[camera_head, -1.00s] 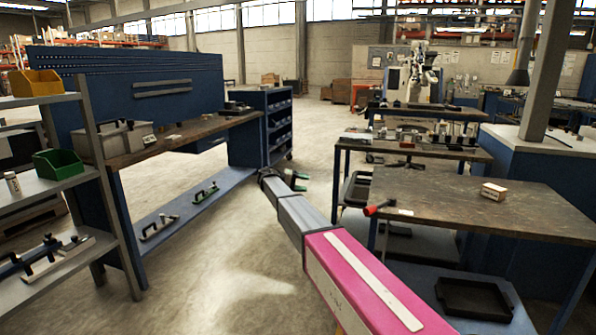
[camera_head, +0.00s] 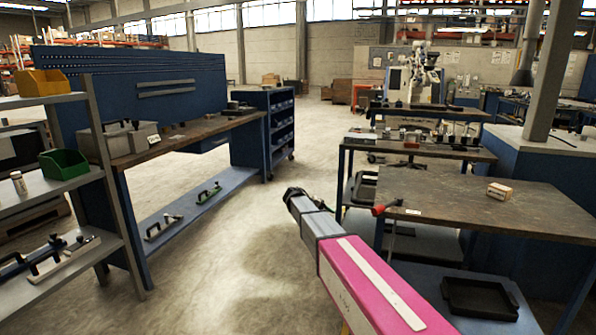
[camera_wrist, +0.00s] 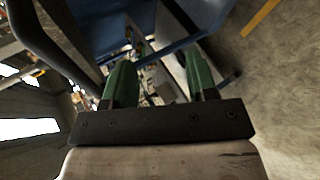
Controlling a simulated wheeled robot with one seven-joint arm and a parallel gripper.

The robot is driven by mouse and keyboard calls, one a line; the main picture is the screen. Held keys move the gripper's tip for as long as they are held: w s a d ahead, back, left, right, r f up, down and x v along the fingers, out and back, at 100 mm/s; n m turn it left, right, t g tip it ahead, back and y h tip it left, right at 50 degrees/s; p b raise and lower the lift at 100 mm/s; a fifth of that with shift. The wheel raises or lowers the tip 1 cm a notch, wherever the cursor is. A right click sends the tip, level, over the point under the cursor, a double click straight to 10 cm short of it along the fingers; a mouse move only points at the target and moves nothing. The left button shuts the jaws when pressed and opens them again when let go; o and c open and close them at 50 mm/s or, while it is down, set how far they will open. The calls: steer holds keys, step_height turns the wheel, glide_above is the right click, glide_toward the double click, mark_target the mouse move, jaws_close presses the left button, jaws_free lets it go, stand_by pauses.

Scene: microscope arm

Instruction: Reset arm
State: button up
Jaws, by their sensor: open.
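My gripper (camera_wrist: 162,85) shows in the wrist view with its two green fingers spread apart and nothing between them. In the head view my pink and grey arm reaches from the lower right up toward the middle of the aisle. Its dark end is over the floor, left of the near workbench. The fingers cannot be made out there. A white microscope-like machine (camera_head: 415,80) stands at the back right, far from my arm.
The near workbench (camera_head: 520,211) on the right carries a small box (camera_head: 499,191) and a red-ended tool (camera_head: 386,207) at its left edge. A black tray (camera_head: 479,299) lies below. Shelves (camera_head: 40,195) and a long blue bench (camera_head: 200,136) stand left. The aisle floor (camera_head: 215,260) is clear.

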steer(key=s+d+f+y, duration=0.2)
steer(key=s+f+y, duration=0.2)
steer(key=s, duration=0.6)
steer(key=s+d+f+m+y, duration=0.1)
steer(key=s+d+f+y, duration=0.1)
steer(key=s, duration=0.9)
steer(key=s+d+f+y, duration=0.2)
steer(key=s+f+y, duration=0.3)
steer(key=s, duration=0.6)
steer(key=shift+s+d+f+y, duration=0.15)
steer(key=shift+d+f+y, duration=0.2)
steer(key=shift+f, duration=0.25)
steer(key=shift+g, duration=0.3)
